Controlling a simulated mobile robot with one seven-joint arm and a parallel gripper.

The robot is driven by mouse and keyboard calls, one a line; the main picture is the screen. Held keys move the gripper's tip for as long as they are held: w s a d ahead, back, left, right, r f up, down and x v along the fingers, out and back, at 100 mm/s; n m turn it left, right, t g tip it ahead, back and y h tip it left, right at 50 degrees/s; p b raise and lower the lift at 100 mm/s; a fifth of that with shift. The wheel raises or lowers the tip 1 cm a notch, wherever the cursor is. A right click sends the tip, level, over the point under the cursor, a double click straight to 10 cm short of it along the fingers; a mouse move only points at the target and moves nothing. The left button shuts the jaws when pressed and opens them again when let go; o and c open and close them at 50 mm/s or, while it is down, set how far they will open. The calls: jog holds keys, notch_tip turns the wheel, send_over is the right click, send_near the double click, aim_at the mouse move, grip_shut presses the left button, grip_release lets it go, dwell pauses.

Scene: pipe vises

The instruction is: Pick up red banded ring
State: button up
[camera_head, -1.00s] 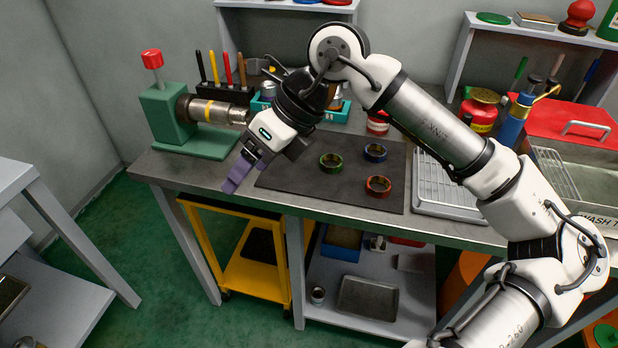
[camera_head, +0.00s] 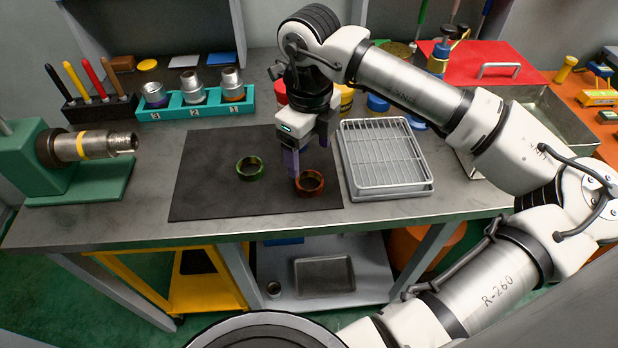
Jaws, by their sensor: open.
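The red banded ring (camera_head: 311,191) lies flat on the dark mat (camera_head: 207,199), near the mat's right front corner. My gripper (camera_head: 307,160) is above and just behind it, pointing down, with its jaws open and empty. Its purple finger reaches down close to the ring's left rear edge. I cannot tell whether it touches. A green banded ring (camera_head: 249,176) lies on the mat to the left. The blue ring is not visible now; my gripper covers that part of the mat.
A wire rack on a tray (camera_head: 383,155) stands close to the right of the ring. A green vise (camera_head: 85,180) holding a pipe stands at the left. A teal holder (camera_head: 175,112) with pipe fittings is behind the mat. The mat's left side is clear.

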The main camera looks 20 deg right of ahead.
aim_at(310, 186)
notch_tip(310, 186, down, 7)
jog(key=shift+f+p, duration=0.2)
jog(key=shift+p, duration=0.85)
jog(key=shift+c, duration=0.3)
jog(key=c, duration=1.1)
jog(key=shift+o, duration=0.2)
jog(key=shift+r, duration=0.15)
notch_tip(310, 186, up, 20)
jog(key=b, duration=0.2)
jog(key=shift+s+b, duration=0.1)
jog(key=shift+b, duration=0.3)
